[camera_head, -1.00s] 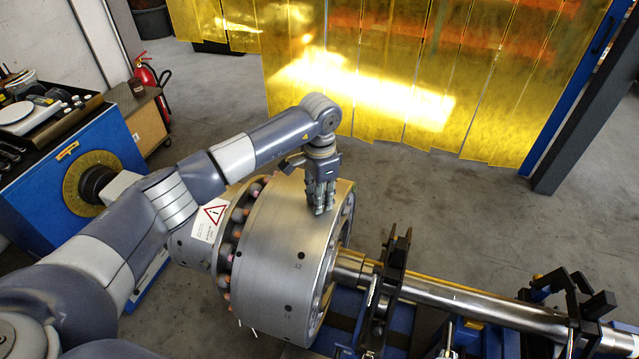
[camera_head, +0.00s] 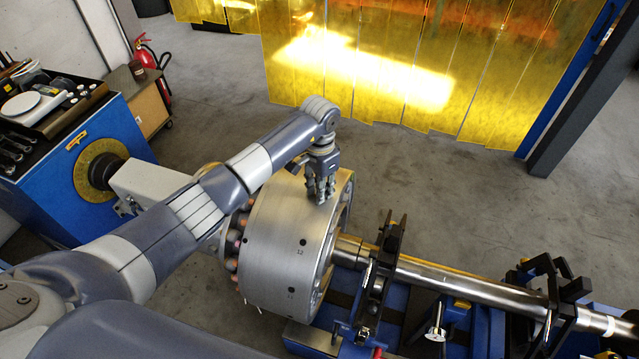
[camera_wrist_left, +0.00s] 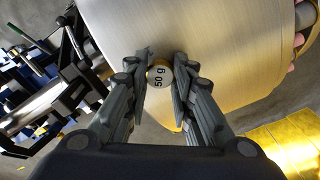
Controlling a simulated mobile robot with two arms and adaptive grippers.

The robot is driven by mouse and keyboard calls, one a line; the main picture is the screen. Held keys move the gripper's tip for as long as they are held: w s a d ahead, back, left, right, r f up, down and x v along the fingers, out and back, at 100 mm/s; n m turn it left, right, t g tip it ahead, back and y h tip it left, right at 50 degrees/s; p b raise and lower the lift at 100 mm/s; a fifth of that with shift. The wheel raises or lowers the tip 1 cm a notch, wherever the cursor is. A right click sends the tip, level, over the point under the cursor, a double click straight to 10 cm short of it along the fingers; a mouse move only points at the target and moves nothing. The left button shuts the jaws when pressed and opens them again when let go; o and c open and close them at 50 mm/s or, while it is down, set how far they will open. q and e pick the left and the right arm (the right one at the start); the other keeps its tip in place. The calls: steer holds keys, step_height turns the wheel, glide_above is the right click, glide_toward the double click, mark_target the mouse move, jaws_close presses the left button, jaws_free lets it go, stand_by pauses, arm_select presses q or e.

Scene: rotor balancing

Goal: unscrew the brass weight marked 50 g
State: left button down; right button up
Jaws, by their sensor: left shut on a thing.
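The brass weight marked 50 g (camera_wrist_left: 159,77) shows in the left wrist view between my left fingertips, its round labelled face towards the camera. My left gripper (camera_wrist_left: 160,80) is shut on it, one finger on each side. The weight sits against the smooth metal rotor drum (camera_wrist_left: 200,35); whether its thread is still engaged is hidden. In the head view my left gripper (camera_head: 320,197) points down onto the upper right of the drum (camera_head: 285,235), and the fingers hide the weight. My right gripper is not in view.
The rotor shaft (camera_head: 470,287) runs right from the drum through dark bearing supports (camera_head: 378,285). A blue drive cabinet (camera_head: 60,200) with a scale (camera_head: 32,106) on top stands at left. A yellow strip curtain (camera_head: 370,60) hangs behind. The floor between is clear.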

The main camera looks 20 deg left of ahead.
arm_select(q)
steer(key=shift+w+d+r+b, duration=0.1)
steer(key=shift+w+d+b, duration=0.05)
steer(key=shift+d+b, duration=0.15)
steer(key=shift+a+n, duration=0.2)
steer(key=shift+n, duration=0.4)
steer(key=c, duration=1.3)
jaws_free()
steer(key=shift+a, duration=0.1)
steer(key=shift+c, duration=0.5)
